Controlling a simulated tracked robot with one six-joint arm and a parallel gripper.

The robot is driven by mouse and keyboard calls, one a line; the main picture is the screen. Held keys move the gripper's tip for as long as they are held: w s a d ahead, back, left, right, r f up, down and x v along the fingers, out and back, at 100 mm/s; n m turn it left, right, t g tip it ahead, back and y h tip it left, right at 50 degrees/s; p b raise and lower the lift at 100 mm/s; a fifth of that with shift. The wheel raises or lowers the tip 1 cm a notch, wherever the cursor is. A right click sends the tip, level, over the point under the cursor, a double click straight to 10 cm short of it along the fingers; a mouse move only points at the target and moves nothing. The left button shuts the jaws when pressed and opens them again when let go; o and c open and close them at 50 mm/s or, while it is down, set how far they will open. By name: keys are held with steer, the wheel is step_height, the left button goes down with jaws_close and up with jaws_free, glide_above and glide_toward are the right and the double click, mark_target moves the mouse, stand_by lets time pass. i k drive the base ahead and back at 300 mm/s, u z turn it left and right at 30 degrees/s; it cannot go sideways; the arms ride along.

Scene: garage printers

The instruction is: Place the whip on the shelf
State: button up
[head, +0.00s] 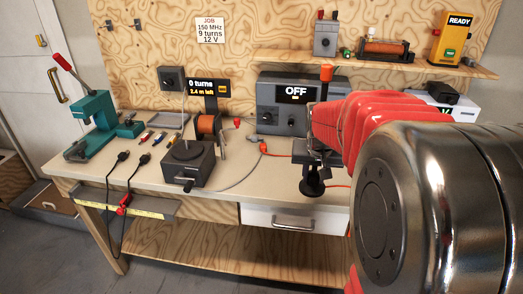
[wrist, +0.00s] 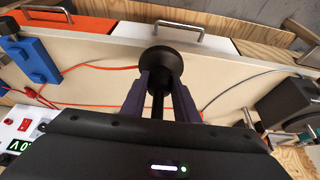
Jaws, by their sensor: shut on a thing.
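The whip (head: 313,186) looks like a dark piece with a wide round foot. An orange-capped stem (head: 326,74) rises above my gripper and seems part of it. My gripper (head: 312,148) is shut on the whip near the bench's front edge, at the right. In the wrist view, the whip's round black foot (wrist: 162,60) and rod sit between the two fingers (wrist: 161,95). I cannot tell whether the foot touches the bench. The wooden shelf (head: 375,64) is on the back wall, above and behind my gripper.
The shelf holds a grey terminal box (head: 327,37), an orange coil unit (head: 384,47) and a yellow READY device (head: 450,38). A grey OFF unit (head: 285,98), wire spool (head: 206,125), crank winder (head: 188,160) and teal press (head: 95,120) stand on the bench (head: 240,178).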

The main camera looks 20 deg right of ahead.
mark_target(267, 53)
steer(key=z, duration=0.05)
steer(key=i, duration=1)
steer(key=u, duration=0.05)
